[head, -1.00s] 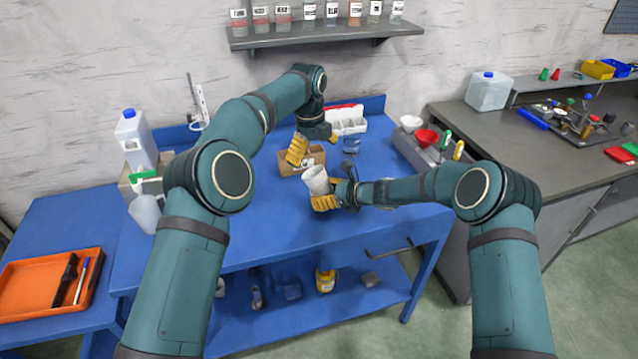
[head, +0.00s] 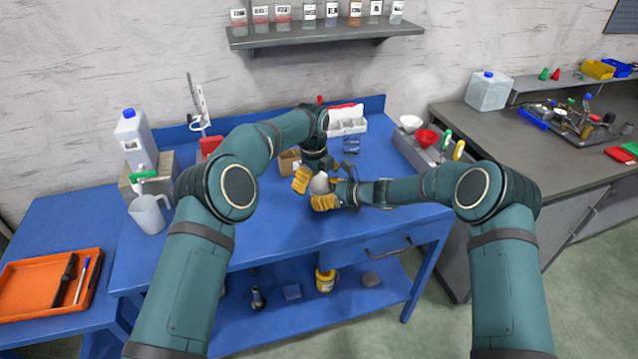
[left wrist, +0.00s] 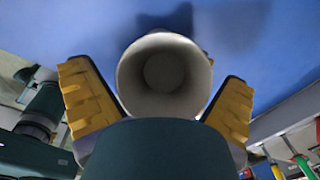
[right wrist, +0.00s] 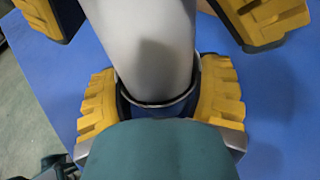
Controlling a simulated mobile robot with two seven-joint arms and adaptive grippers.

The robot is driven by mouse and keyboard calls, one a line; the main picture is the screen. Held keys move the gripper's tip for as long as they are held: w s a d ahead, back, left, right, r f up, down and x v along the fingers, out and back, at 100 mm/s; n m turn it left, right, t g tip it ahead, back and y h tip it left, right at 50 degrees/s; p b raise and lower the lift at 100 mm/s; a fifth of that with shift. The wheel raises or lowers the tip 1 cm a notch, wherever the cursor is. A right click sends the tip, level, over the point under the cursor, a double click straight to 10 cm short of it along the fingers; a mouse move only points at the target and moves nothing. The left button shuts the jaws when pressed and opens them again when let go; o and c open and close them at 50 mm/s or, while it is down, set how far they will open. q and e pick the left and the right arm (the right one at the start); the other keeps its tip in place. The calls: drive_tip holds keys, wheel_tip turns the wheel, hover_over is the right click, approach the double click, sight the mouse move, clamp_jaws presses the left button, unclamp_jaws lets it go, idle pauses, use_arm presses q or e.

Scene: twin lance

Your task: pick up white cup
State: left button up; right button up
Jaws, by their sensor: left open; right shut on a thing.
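The white cup (head: 320,184) is held above the blue table, mostly hidden by my arms in the head view. My right gripper (right wrist: 160,95) is shut on the cup near its lower end; the cup's pale wall (right wrist: 145,45) fills the middle of the right wrist view. My left gripper (left wrist: 157,85) is open, with a yellow finger on each side of the cup. The left wrist view looks into the cup's open mouth (left wrist: 165,75). A gap shows between the cup and the left fingers.
A cardboard box (head: 289,162) stands just behind the grippers, partly hidden. A white compartment tray (head: 347,121) is at the back. A clear jug (head: 149,213) stands at the left. The front of the blue table (head: 265,235) is clear.

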use_arm(q)
drive_tip(key=c, duration=0.7)
drive_tip(key=shift+c, duration=0.8)
drive_tip(key=shift+r, duration=0.15)
drive_tip(key=shift+r, duration=0.35)
drive_tip(key=shift+c, duration=0.5)
wheel_tip(320, 180, up, 8)
drive_tip(key=shift+r, duration=0.15)
drive_tip(key=f+n, duration=0.1)
drive_tip(key=f, duration=0.1)
drive_tip(key=f+n, duration=0.2)
drive_tip(key=f, duration=0.1)
drive_tip(key=f+n, duration=0.2)
drive_tip(key=shift+s+d+f, duration=0.2)
drive_tip(key=shift+s+d, duration=0.1)
drive_tip(key=shift+d, duration=0.1)
